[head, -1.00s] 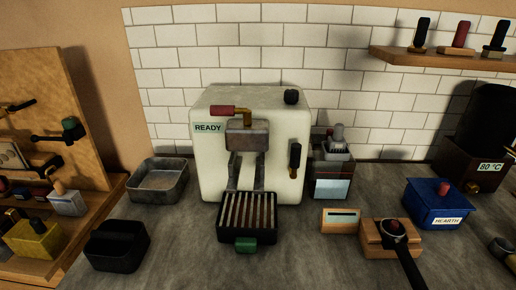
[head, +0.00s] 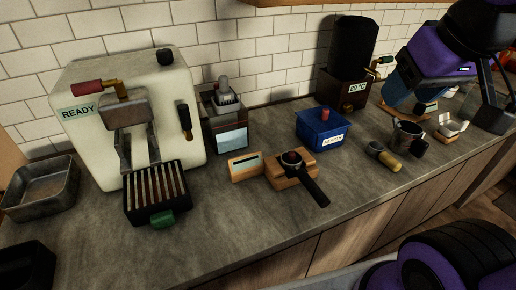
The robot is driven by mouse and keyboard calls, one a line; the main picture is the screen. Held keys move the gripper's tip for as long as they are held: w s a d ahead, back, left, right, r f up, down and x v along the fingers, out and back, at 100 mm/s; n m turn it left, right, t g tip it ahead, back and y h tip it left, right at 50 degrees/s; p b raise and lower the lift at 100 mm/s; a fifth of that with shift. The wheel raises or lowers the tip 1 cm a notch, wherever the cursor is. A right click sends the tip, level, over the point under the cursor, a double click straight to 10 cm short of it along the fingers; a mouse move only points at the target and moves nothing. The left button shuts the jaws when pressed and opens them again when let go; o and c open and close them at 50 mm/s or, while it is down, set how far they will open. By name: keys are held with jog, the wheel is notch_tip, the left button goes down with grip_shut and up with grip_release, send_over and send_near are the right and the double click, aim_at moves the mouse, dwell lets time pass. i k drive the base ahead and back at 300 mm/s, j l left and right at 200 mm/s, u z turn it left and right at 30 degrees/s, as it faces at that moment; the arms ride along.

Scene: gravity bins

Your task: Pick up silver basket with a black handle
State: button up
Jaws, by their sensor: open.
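A portafilter with a black handle (head: 314,191) rests in a wooden stand (head: 290,178) in the middle of the counter. Its metal rim shows around a dark, reddish-topped piece. A small silver metal cup with a black part at its side (head: 407,133) stands farther right. I cannot tell for sure which of the two is the basket. My gripper (head: 493,104) is at the upper right, above the counter's right end. It is open, partly cut by the picture's edge, and apart from both things.
A blue box (head: 322,130) stands behind the portafilter, a small wooden sign (head: 245,167) left of it. A yellow-ended tool (head: 384,157) lies near the cup. The cream coffee machine (head: 135,115) fills the left. The front middle counter is clear.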

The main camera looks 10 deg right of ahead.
aim_at(314, 189)
jog(key=l+z, duration=0.35)
jog(key=i+l+z, duration=0.1)
jog(key=l+z, duration=0.25)
jog(key=j, duration=0.05)
